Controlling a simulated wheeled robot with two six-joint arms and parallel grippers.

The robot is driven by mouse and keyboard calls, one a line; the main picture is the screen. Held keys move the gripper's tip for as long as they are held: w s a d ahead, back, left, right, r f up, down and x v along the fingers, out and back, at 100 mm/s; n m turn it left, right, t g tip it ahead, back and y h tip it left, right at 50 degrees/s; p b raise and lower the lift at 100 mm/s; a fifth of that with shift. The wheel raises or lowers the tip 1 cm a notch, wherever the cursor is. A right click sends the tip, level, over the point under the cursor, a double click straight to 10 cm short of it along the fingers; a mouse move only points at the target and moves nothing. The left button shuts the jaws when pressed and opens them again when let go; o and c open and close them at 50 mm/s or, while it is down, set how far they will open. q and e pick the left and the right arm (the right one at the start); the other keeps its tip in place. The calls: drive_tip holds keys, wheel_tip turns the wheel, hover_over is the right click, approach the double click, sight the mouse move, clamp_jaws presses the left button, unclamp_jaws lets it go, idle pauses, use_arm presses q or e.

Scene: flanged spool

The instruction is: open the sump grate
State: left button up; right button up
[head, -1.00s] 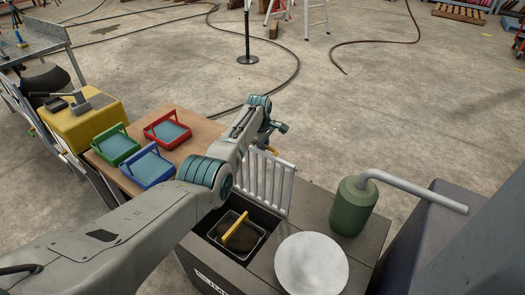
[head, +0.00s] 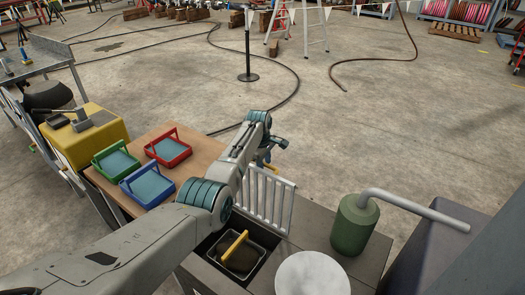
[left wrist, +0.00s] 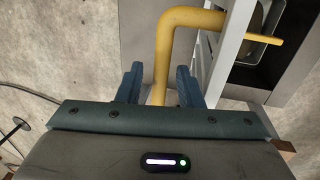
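The pale barred sump grate (head: 265,197) stands upright at the far edge of the dark square sump opening in the head view. Inside the opening is a basket with a yellow handle (head: 234,247). My left gripper (head: 271,155) is at the upper part of the grate, partly hidden by my arm. In the left wrist view, a bent yellow handle (left wrist: 162,60) passes between the two blue fingers of the left gripper (left wrist: 159,82). Small gaps show on both sides of it, so the fingers are open around it. My right gripper is not in view.
A green canister (head: 353,226) with a grey pipe and a white round lid (head: 312,275) are right of the opening. Red (head: 168,151), green (head: 116,162) and blue (head: 147,187) trays sit on a brown table at left.

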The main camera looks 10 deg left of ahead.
use_arm(q)
wheel_tip(320, 180, up, 9)
drive_tip(key=s, duration=0.1)
drive_tip(key=shift+s+a, duration=0.3)
drive_tip(key=shift+r, duration=0.1)
